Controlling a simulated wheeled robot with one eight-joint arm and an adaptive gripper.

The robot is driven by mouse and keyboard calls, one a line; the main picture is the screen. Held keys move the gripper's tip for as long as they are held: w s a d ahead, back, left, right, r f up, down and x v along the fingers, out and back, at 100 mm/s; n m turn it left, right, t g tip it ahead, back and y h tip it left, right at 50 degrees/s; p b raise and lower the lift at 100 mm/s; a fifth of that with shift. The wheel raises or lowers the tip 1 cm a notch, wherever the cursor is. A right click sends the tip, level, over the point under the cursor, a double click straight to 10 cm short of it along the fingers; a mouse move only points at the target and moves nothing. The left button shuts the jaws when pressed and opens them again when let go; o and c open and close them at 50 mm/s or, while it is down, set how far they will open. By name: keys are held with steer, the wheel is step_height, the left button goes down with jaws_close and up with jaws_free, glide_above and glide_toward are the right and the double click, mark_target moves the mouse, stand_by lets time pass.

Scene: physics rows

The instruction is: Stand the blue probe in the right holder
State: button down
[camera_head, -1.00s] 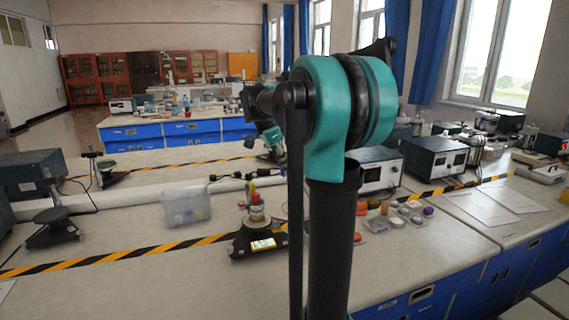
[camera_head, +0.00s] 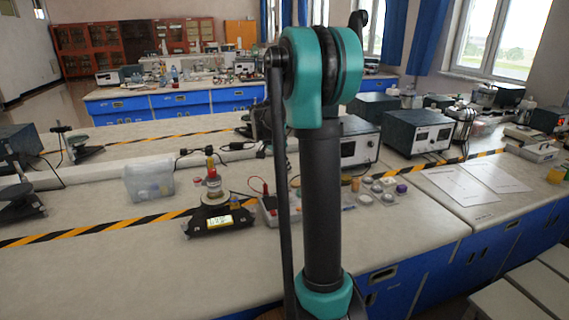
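My arm stands upright in the middle of the view and covers part of the bench. Dark parts of what seems to be my gripper (camera_head: 260,122) show just left of the arm's teal joint. Its fingers cannot be made out. A red probe-like piece with a lead (camera_head: 266,189) stands at a grey box (camera_head: 268,208) just left of my arm. This box is partly hidden behind the arm. A small blue piece (camera_head: 349,207) lies right of the arm, too small to tell whether it is the blue probe. I cannot make out a right holder.
A black instrument with a lit display (camera_head: 213,222) stands left of my arm. A clear plastic box (camera_head: 149,180) is farther left. Several small jars (camera_head: 378,188) and grey-black instruments (camera_head: 416,132) are at right. The front left bench top (camera_head: 110,275) is clear.

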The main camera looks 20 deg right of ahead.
steer(key=shift+f, duration=1.8)
steer(key=shift+f, duration=1.7)
stand_by(1.6)
steer(key=c, duration=1.2)
jaws_free()
steer(key=shift+r, duration=3.8)
